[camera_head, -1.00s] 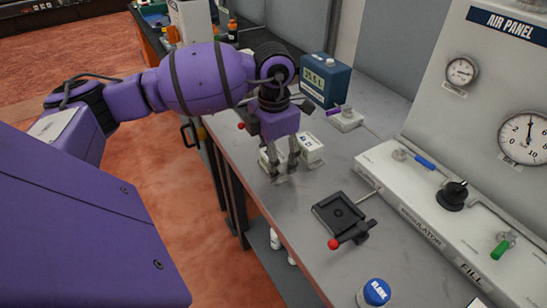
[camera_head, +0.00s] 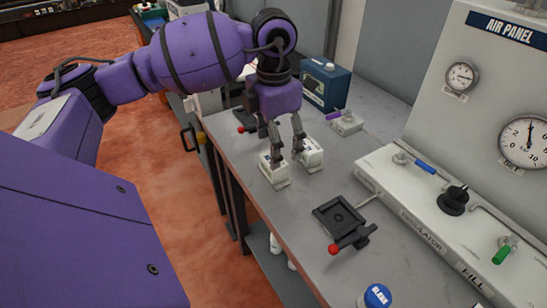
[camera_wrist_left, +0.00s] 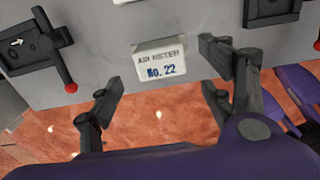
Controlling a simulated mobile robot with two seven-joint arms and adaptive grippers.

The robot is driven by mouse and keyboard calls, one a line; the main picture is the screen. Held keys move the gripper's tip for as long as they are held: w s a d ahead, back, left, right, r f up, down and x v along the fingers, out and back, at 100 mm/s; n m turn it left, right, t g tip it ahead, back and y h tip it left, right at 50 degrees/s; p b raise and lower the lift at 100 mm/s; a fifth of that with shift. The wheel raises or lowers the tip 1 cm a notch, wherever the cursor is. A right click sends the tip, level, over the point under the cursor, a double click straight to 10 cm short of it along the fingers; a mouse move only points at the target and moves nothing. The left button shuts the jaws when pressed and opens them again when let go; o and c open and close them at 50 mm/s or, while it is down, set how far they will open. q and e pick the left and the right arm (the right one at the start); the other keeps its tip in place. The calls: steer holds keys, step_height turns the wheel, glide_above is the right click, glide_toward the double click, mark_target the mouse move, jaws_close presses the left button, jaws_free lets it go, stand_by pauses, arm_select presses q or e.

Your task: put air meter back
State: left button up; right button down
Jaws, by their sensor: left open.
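The air meter (camera_head: 273,172) is a small white block labelled "AIR METER No. 22". It stands on the grey bench near its front edge, and its label faces up in the left wrist view (camera_wrist_left: 160,61). My left gripper (camera_head: 288,155) is open above and beside the air meter, with its fingers spread and nothing between them. In the left wrist view the open fingers (camera_wrist_left: 160,78) lie on either side of the block and look apart from it. A second white block (camera_head: 311,153) stands just behind it. My right gripper is not in view.
A black fixture with a red knob (camera_head: 340,217) sits nearer on the bench, and another (camera_wrist_left: 30,48) lies left in the wrist view. The air panel (camera_head: 420,200) stands at right. A blue box (camera_head: 326,84) stands behind. A blue-capped bottle (camera_head: 376,296) is in front.

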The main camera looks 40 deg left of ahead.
arm_select(q)
step_height(320, 180, up, 5)
steer(key=shift+r, duration=0.2)
steer(key=shift+s+f, duration=0.1)
stand_by(0.5)
